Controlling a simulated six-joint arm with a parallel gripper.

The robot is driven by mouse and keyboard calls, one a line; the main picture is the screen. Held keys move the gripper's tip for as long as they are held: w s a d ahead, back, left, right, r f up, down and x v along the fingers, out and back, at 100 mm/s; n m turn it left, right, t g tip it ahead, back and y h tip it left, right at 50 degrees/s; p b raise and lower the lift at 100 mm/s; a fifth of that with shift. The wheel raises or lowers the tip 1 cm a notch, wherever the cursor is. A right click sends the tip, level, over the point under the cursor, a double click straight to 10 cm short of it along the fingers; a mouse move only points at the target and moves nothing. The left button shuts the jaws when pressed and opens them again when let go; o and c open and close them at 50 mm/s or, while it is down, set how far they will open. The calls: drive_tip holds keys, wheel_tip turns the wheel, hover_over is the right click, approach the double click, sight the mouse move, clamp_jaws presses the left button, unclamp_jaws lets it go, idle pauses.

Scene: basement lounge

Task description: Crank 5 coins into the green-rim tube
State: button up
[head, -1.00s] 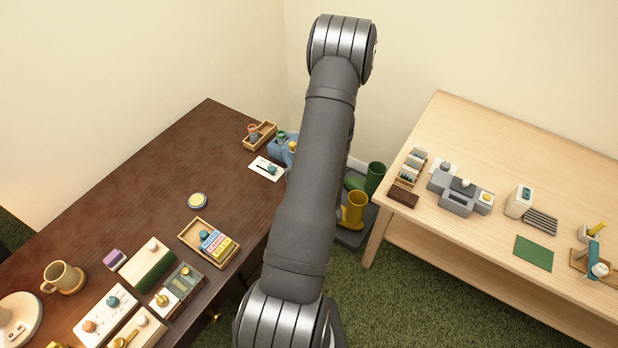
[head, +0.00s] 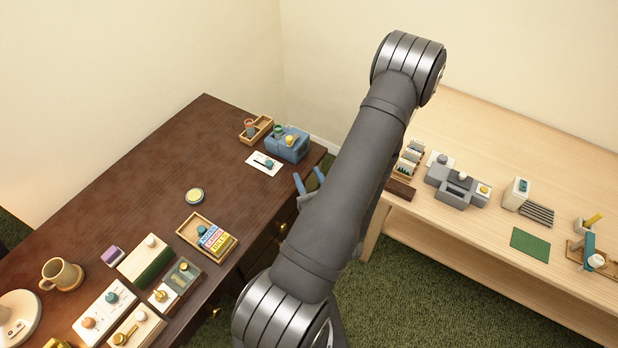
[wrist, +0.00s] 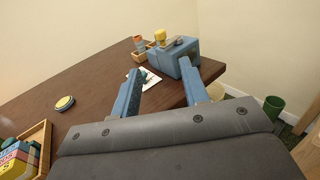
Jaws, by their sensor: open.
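A blue box (head: 287,148), possibly the coin crank device, stands at the far right corner of the dark table. It has a green-topped piece (head: 278,131) and a yellow knob (head: 290,141); the knob also shows above a grey bar in the wrist view (wrist: 162,36). Beside it a small wooden tray (head: 263,132) holds a reddish piece (head: 249,127). I cannot tell which piece is the green-rim tube, and no coins are clear. My gripper (head: 308,183) is open and empty, with blue fingers just off the table edge, pointing toward the box in the wrist view (wrist: 160,66).
A white card with a teal knob (head: 265,163) lies in front of the box. A yellow-topped disc (head: 194,196) and a tray of coloured blocks (head: 191,232) are nearer. A light wood table (head: 480,130) stands to the right. The dark table's middle is clear.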

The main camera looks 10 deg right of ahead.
drive_tip(key=shift+c, duration=0.2)
drive_tip(key=n+g+y, duration=1.2)
drive_tip(key=y, duration=0.2)
approach(289, 137)
drive_tip(key=x, duration=1)
drive_tip(key=shift+s+f, duration=0.1)
drive_tip(key=shift+f, duration=0.05)
clamp_jaws()
